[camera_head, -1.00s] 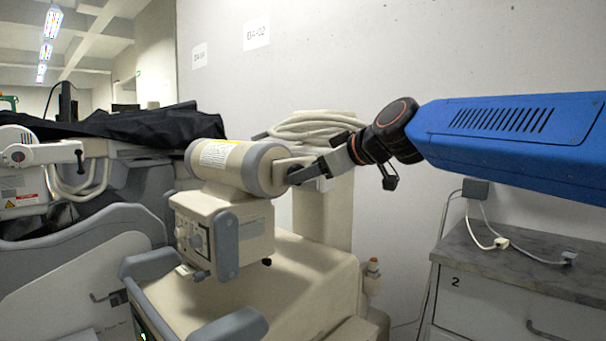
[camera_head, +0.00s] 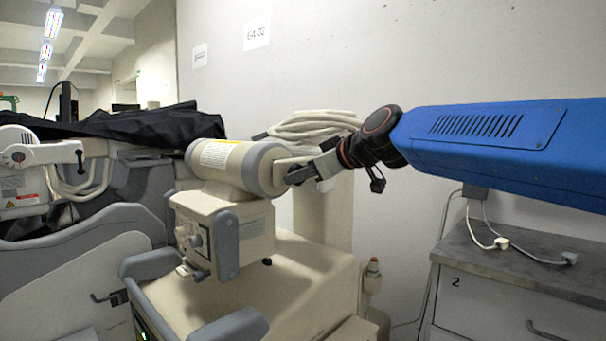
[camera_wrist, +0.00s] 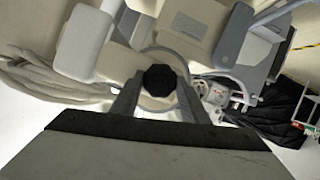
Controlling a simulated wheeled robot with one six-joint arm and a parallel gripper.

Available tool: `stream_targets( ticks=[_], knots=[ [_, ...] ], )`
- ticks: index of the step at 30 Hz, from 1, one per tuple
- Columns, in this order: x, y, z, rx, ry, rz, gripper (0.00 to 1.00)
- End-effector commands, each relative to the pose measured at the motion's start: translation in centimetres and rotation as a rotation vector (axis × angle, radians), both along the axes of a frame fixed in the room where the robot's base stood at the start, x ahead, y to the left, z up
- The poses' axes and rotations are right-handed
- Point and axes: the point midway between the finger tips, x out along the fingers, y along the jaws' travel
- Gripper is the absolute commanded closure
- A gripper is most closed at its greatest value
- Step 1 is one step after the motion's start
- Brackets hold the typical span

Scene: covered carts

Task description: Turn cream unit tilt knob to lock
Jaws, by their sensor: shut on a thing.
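The cream unit (camera_head: 225,222) stands in the middle of the head view, with a cream cylindrical housing (camera_head: 222,165) on top of its control box. The tilt knob is at the right end of this housing. In the wrist view it is a black lobed knob (camera_wrist: 160,79) in front of a round cream end face. My gripper (camera_head: 298,174) reaches it from the right, and its two grey fingers stand on either side of the knob in the wrist view. The gripper is shut on the knob. In the head view the fingers mostly hide the knob. No lock mark is readable.
A coiled cream cable (camera_head: 312,126) hangs on the column behind my gripper. A grey-topped cabinet (camera_head: 520,262) stands at the right under my arm. A black cover (camera_head: 130,128) lies over equipment at the left. The wall behind is bare except for small signs.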

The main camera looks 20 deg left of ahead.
Motion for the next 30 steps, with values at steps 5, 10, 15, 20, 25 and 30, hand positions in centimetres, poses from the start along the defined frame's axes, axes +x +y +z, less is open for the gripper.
stream_targets(
  ticks=[5,10,15,20,25,30],
  knots=[
    [0.05,-0.02,-0.03,0.015,0.04,0.001,0.82],
    [0.2,-0.11,-0.01,0.05,0.124,-0.001,0.82],
    [0.32,-0.16,0.02,0.104,0.254,-0.001,0.82],
    [0.45,-0.19,-0.05,0.163,0.396,-0.001,0.82],
    [0.57,-0.27,-0.03,0.226,0.544,-0.002,0.82],
    [0.71,-0.33,-0.14,0.287,0.694,-0.002,0.82]
  ],
)
